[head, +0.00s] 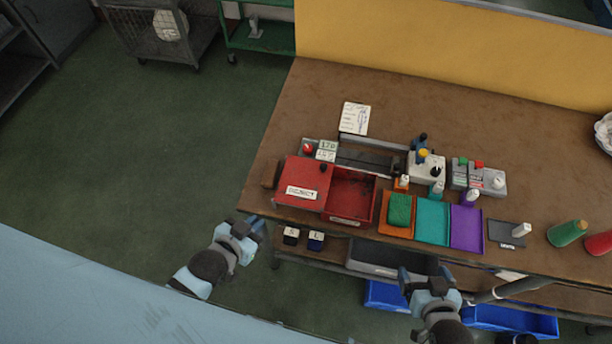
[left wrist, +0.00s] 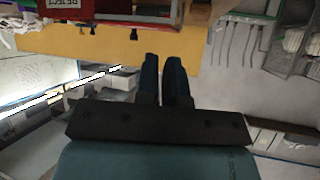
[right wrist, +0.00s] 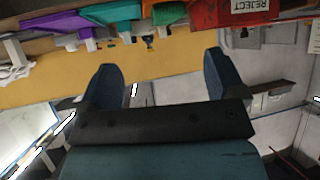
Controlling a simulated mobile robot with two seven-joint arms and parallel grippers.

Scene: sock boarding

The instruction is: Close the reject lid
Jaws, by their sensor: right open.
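The red reject bin (head: 349,213) sits at the table's front edge in the head view, its compartment open at the top. The red lid (head: 303,177), with a small dark knob and a REJECT label, lies to the left of the opening and leaves it uncovered. My left gripper (head: 258,229) is off the table's front edge, left of and nearer than the lid, touching nothing. Its fingers (left wrist: 164,78) are nearly together and empty. My right gripper (head: 425,277) is open and empty in front of the table; its spread fingers (right wrist: 163,82) show in the right wrist view.
Orange, teal (head: 432,220) and purple (head: 467,229) trays stand right of the bin, with small bottles behind. A grey rail (head: 370,160) lies behind the bin. A shelf with blue crates (head: 510,318) is below the tabletop.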

